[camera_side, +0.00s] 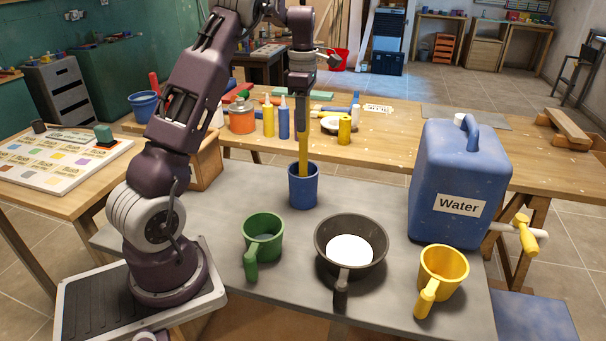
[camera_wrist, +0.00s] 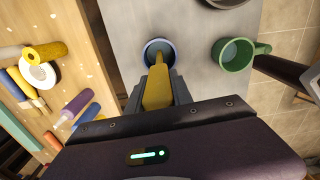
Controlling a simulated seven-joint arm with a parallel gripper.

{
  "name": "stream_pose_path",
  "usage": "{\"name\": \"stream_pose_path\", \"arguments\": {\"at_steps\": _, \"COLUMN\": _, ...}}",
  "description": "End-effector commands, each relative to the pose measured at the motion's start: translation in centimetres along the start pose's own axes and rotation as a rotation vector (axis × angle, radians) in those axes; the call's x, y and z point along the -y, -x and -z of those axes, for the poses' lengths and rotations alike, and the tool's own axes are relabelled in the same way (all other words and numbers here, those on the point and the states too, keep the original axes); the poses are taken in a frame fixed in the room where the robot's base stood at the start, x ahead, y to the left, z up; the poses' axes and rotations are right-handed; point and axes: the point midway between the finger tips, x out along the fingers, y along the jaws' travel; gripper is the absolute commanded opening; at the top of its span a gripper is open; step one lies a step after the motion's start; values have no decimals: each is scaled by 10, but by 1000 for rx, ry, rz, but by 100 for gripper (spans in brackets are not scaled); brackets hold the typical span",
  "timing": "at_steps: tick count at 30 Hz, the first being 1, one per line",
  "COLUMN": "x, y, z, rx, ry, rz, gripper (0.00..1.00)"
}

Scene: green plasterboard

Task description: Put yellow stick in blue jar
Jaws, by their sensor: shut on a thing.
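The yellow stick (camera_side: 303,150) stands upright below my gripper (camera_side: 303,125), which is shut on its upper part. The blue jar (camera_side: 303,190) stands on the grey table directly under it. The stick's lower end is within the jar's mouth in the side view, and its tip is hidden by the jar wall. In the wrist view the yellow stick (camera_wrist: 157,88) runs from between my gripper's fingers (camera_wrist: 158,92) into the opening of the blue jar (camera_wrist: 146,46). I cannot tell whether the tip touches the jar's bottom.
On the grey table (camera_side: 375,205) stand a green mug (camera_side: 262,238), a dark pan (camera_side: 350,250) with white contents, a yellow mug (camera_side: 442,272) and a large blue water canister (camera_side: 460,180). Behind, a wooden bench (camera_side: 385,150) holds bottles, tape and tools.

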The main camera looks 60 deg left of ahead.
Motion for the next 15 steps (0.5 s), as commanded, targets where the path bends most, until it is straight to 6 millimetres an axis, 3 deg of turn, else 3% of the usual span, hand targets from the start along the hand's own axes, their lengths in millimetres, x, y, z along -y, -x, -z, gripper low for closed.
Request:
{"name": "stream_pose_path", "arguments": {"at_steps": 9, "x": 0, "y": -59, "z": 1, "rx": -1, "ry": 1, "rz": 2, "gripper": 0}}
{"name": "stream_pose_path", "arguments": {"at_steps": 15, "x": 0, "y": -65, "z": 0, "rx": 0, "ry": 0, "rz": -2, "gripper": 0}}
